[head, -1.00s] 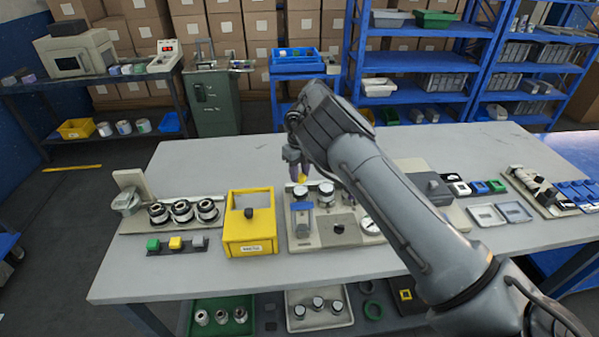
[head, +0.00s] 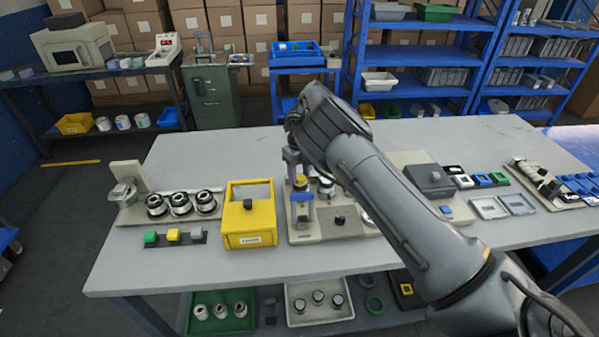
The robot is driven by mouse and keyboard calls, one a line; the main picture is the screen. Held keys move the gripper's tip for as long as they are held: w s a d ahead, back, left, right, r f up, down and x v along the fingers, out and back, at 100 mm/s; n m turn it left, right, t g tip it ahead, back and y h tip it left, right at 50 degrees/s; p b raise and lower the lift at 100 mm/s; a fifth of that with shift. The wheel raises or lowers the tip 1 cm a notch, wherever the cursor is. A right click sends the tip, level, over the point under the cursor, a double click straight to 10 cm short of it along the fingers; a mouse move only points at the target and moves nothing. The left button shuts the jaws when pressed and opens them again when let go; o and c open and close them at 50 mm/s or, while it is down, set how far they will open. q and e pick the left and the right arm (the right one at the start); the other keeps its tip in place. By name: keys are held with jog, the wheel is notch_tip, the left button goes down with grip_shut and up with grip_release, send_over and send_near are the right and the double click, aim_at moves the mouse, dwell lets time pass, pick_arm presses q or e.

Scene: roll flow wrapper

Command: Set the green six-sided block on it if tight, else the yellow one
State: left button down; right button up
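A green block (head: 151,237), a yellow block (head: 174,234) and a grey block (head: 196,232) sit in a row on a dark strip at the left front of the table. Their exact number of sides is too small to tell. My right gripper (head: 295,172) points down over the left cylinder of a beige fixture (head: 336,231). A yellow piece (head: 300,181) shows at its fingertips, on or just above that cylinder. Whether the fingers grip it is too small to tell. My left gripper is not in view.
A yellow box (head: 250,238) with a white label stands left of the fixture. Behind the strip, several metal rollers (head: 181,205) stand on a beige base. A grey box (head: 430,180) and small trays (head: 488,208) lie to the right. The table's front left is clear.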

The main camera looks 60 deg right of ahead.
jog(key=shift+o, duration=1)
jog(key=shift+r, duration=0.15)
